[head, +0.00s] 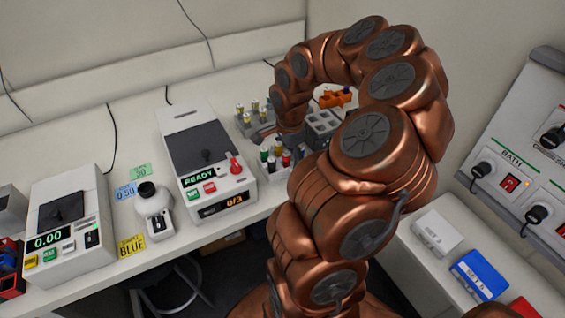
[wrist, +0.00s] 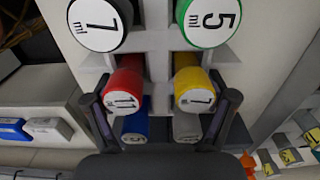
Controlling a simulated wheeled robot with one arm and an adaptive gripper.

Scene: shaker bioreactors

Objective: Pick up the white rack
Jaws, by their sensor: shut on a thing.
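The white rack (head: 274,177) stands at the front edge of the bench in the head view, right of the READY machine, holding several vials with coloured caps. In the wrist view the rack (wrist: 157,42) fills the middle. Its caps there are black, green, red, yellow, blue and grey, some with ml numbers. My gripper (wrist: 160,112) has one finger outside the red cap and one outside the yellow cap, shut on the rack between them. In the head view my arm hides much of the grip. I cannot tell whether the rack is clear of the bench.
A grey rack (head: 250,124) with yellow vials stands behind, and a grey block rack (head: 322,124) with an orange piece (head: 335,98) is to the right. The READY machine (head: 205,155) is close on the left. Blue (head: 479,275) and white (head: 436,233) boxes sit on the right bench.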

